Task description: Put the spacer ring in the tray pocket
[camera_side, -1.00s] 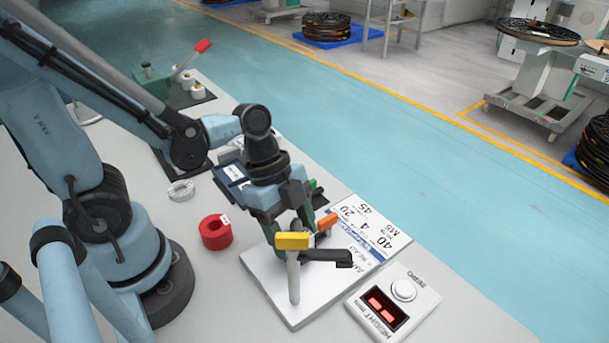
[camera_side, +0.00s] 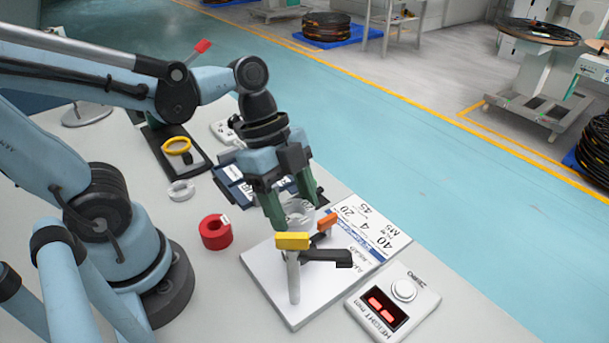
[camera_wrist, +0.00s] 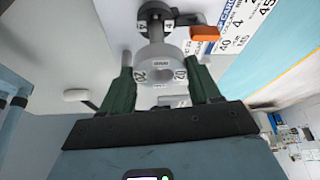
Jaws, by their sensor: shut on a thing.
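My gripper (camera_side: 291,212) is shut on a pale grey spacer ring (camera_side: 299,211), held above the white gauge plate beside its post. In the wrist view the ring (camera_wrist: 160,76) sits between the two green fingers and bears number labels, including "20". The gripper also shows there (camera_wrist: 160,62). A dark blue, tray-like piece with white labels (camera_side: 230,178) lies behind and left of the gripper. It is partly hidden, and I cannot make out a pocket in it.
The white gauge plate (camera_side: 268,282) carries a post with yellow and orange-tipped levers (camera_side: 292,241). A height display (camera_side: 385,308) stands at its right. A red ring (camera_side: 215,238) and a light grey ring (camera_side: 181,191) lie left. A yellow ring (camera_side: 177,145) is on a dark stand.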

